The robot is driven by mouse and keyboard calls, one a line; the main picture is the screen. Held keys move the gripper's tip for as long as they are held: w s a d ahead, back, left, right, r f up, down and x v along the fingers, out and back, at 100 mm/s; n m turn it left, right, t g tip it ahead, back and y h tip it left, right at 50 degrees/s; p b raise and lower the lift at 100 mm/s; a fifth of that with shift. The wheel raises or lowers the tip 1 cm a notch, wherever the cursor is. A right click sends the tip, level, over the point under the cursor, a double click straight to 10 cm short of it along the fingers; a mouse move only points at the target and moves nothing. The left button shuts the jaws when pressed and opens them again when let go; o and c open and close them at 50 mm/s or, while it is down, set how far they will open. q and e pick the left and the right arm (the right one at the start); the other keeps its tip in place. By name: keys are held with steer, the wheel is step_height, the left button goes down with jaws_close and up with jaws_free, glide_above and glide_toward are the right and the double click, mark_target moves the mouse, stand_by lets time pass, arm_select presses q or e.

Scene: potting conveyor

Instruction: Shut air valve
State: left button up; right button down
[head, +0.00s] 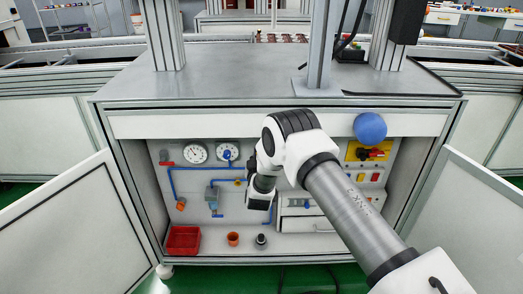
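Inside the open cabinet, blue air tubing (190,168) runs along the back panel. A small red part, perhaps a valve handle (166,163), sits at the panel's upper left. A small yellow fitting (239,182) lies on the tubing just left of my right arm. I cannot tell for sure which one is the air valve. My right gripper (260,201) points down in front of the panel, right of the tubing. Its fingers are too small and dark to read. My arm hides part of the panel. My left gripper is out of view.
Two round gauges (195,153) are at the panel's top. A red bin (182,240), an orange pot (233,239) and a small dark item (261,241) stand on the cabinet floor. A yellow switch panel (358,151) and blue ball (370,127) are at right. Open doors (75,225) flank the cabinet.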

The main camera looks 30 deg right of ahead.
steer(key=n, duration=0.2)
steer(key=a, duration=0.1)
steer(key=shift+w+f+n, duration=0.25)
steer(key=shift+f+n, duration=0.15)
steer(key=shift+w+a+f+n, duration=0.15)
steer(key=shift+f+n, duration=0.45)
steer(key=shift+n, duration=0.95)
steer(key=shift+w+a+f+n, duration=0.15)
steer(key=shift+f+n, duration=0.45)
steer(key=shift+n, duration=0.9)
steer(key=shift+w+a+f+n, duration=0.15)
steer(key=shift+f+n, duration=0.45)
steer(key=shift+n, duration=0.95)
steer(key=shift+s, duration=0.1)
steer(key=c, duration=1.1)
jaws_free()
steer(key=shift+c, duration=0.2)
steer(key=shift+a, duration=0.1)
